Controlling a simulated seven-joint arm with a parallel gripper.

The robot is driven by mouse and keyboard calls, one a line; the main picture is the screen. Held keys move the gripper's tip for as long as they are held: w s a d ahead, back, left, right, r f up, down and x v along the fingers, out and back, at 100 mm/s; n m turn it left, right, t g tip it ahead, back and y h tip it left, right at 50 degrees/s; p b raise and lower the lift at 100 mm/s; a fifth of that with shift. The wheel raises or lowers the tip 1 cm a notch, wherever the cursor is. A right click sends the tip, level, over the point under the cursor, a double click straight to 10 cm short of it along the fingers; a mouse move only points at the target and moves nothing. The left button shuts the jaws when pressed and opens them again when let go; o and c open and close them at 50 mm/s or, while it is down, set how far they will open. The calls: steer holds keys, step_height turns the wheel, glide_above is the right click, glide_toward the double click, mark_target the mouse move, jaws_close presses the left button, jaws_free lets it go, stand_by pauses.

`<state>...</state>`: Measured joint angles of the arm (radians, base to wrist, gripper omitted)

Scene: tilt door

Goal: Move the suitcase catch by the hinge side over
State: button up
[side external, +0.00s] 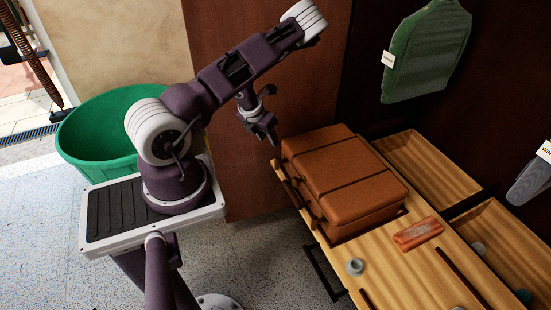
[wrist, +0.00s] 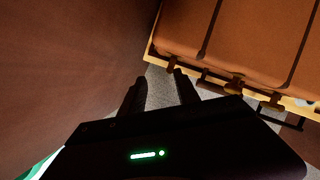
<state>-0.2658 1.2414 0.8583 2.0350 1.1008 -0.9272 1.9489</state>
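The brown suitcase (side external: 345,180) lies shut on the wooden cabinet top, and its top fills the upper right of the wrist view (wrist: 245,40). Small brown fittings, one of them at the corner (wrist: 172,62), line the suitcase's edge facing my arm. I cannot tell which one is the catch by the hinge side. My gripper (side external: 264,134) hangs in the air to the upper left of the suitcase, apart from it. In the wrist view its two dark fingers (wrist: 160,85) stand apart with nothing between them, pointing toward the suitcase's near corner.
The wooden cabinet (side external: 440,265) has open drawers (side external: 430,165) on its far side. An orange-brown block (side external: 418,234) and a small grey round object (side external: 355,267) lie on its top. A brown panel (side external: 240,170) stands behind my arm. A green tub (side external: 105,135) stands at left.

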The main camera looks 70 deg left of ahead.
steer(key=d+r+m, duration=0.2)
steer(key=m, duration=0.1)
glide_above(276, 158)
steer(key=s, duration=0.3)
step_height(276, 158, down, 6)
steer(key=r, duration=0.1)
steer(key=shift+h, duration=0.3)
steer(key=x, duration=0.7)
steer(key=shift+w+d+f, duration=0.1)
steer(key=shift+w+d, duration=0.15)
steer(key=shift+d, duration=0.15)
jaws_close()
